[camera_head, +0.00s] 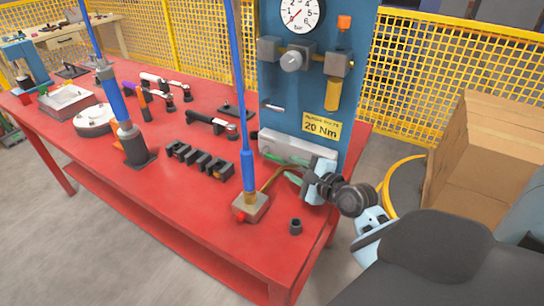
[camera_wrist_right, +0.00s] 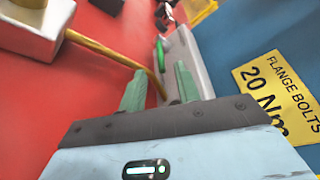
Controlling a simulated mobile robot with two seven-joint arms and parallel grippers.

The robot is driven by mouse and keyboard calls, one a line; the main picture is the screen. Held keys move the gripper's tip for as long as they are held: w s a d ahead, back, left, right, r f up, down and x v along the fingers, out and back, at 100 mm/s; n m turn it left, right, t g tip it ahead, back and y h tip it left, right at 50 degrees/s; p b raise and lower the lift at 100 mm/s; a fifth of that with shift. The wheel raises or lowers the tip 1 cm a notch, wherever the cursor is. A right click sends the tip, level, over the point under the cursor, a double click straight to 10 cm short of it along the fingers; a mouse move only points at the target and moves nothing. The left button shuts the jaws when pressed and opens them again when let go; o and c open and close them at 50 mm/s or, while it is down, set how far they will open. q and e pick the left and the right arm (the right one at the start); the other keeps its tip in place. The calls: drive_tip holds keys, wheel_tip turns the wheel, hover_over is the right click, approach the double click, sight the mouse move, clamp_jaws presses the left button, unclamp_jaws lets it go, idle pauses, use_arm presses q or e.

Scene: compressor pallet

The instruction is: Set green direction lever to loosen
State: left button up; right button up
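The green direction lever (camera_wrist_right: 161,54) is a small green bar at the side of a long light-grey body (camera_wrist_right: 185,60) in the right wrist view. In the head view a bit of the green lever (camera_head: 271,157) shows by the grey body (camera_head: 300,148) at the foot of the blue panel. My right gripper (camera_head: 291,177) is just in front of that body. In the wrist view its two pale green fingers (camera_wrist_right: 160,82) are apart, with the lever beyond their tips and not between them. My left gripper is in neither view.
A blue pole rises from the block. A yellow "20 Nm" label (camera_head: 321,127) is on the panel (camera_head: 355,60). Black holders (camera_head: 200,160) stand left on the red table (camera_head: 180,210).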

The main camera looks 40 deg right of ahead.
sight(274, 158)
drive_tip(key=shift+b+x, duration=0.35)
drive_tip(key=shift+x, duration=3.55)
clamp_jaws()
